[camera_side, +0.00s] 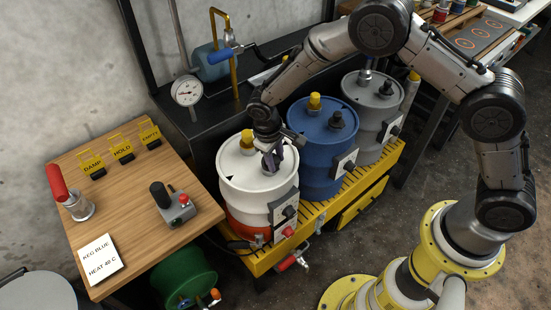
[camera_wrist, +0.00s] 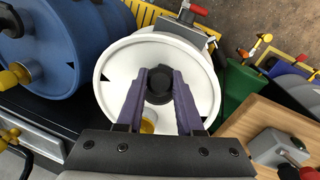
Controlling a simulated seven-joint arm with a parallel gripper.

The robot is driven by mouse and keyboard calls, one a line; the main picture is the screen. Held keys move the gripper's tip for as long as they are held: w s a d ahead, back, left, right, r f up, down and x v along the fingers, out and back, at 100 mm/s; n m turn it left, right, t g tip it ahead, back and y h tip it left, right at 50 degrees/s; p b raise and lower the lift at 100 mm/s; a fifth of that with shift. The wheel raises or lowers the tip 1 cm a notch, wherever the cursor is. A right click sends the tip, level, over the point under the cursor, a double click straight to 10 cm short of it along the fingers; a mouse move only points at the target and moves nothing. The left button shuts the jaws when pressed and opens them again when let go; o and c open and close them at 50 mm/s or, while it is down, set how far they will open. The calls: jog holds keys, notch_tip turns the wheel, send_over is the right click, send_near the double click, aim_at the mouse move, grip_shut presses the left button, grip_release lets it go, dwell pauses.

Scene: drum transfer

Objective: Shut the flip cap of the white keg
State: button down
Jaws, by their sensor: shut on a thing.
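The white keg (camera_side: 240,182) stands at the left end of the row of kegs, with a red-orange band at its base. Its round white top (camera_wrist: 118,75) fills the middle of the wrist view. My gripper (camera_side: 272,160) points down over that top. In the wrist view its two purple fingers (camera_wrist: 159,78) are shut on a dark round cap (camera_wrist: 158,97), one finger on each side. Whether this cap's lid is up or down cannot be told. A yellow cap (camera_side: 248,137) stands behind it on the same top, partly hidden by my gripper in the wrist view.
A blue keg (camera_side: 313,160) and a grey keg (camera_side: 364,128) stand to the right on the yellow slatted platform (camera_side: 316,219). A wooden table (camera_side: 128,190) with a small control box (camera_side: 176,212) lies to the left. A green drum (camera_side: 184,278) is below it.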

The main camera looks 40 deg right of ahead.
jog(key=shift+w, duration=0.1)
jog(key=w+g, duration=0.1)
jog(key=g, duration=0.3)
jog(key=shift+w+f, duration=0.2)
jog(key=shift+w, duration=0.15)
jog(key=shift+w+f+n+g, duration=0.15)
jog(key=shift+w+n+g, duration=0.1)
jog(key=shift+g, duration=0.55)
jog(key=shift+w+f+n+g, duration=0.15)
jog(key=shift+w+g, duration=0.1)
jog(key=shift+g, duration=0.55)
jog(key=shift+w, duration=0.1)
jog(key=c, duration=0.5)
grip_release()
jog(key=shift+c, duration=0.2)
